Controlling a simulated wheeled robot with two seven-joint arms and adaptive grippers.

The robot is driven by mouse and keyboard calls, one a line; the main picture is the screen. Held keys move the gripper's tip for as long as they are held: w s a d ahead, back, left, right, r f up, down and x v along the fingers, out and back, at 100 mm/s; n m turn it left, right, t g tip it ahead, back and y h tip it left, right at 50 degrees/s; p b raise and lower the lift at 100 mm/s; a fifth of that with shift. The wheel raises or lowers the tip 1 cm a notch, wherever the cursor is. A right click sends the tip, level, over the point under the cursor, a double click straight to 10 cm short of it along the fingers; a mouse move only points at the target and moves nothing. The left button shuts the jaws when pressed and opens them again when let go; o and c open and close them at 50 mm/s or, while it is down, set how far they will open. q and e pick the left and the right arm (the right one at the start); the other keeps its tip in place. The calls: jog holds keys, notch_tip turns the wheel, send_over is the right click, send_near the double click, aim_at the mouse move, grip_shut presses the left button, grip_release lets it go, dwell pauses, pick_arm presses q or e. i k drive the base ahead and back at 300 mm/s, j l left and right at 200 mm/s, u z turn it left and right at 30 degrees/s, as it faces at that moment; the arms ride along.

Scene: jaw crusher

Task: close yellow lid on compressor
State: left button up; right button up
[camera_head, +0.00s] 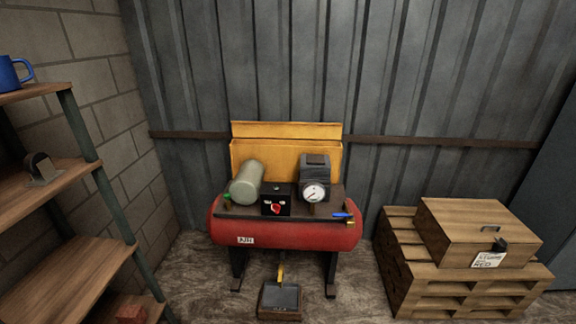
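The red compressor (320,236) stands on dark legs in front of the corrugated metal wall. Its yellow lid (285,131) stands raised upright at the back, behind the parts on top. On the top plate are a grey-green cylinder (246,183), a black box with a red knob (276,203) and a motor block with a round white gauge (314,192). A blue-handled valve (343,216) sits at the right end of the plate. Neither of my grippers shows in the head view.
A wooden shelf (60,194) with a blue mug (10,75) stands at the left. A wooden crate (470,235) with a padlock sits on pallets (445,291) at the right. A dark pedal-like box (281,298) lies on the floor before the compressor. Air above the compressor is clear.

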aim_at(254, 128)
jog(key=i+l+z, duration=0.15)
jog(key=i, duration=0.25)
jog(key=i+l+z, duration=0.15)
jog(key=i+l, duration=0.2)
jog(key=i+l+z, duration=0.15)
jog(key=i, duration=0.4)
jog(key=i+l+z, duration=0.15)
jog(key=i, duration=0.3)
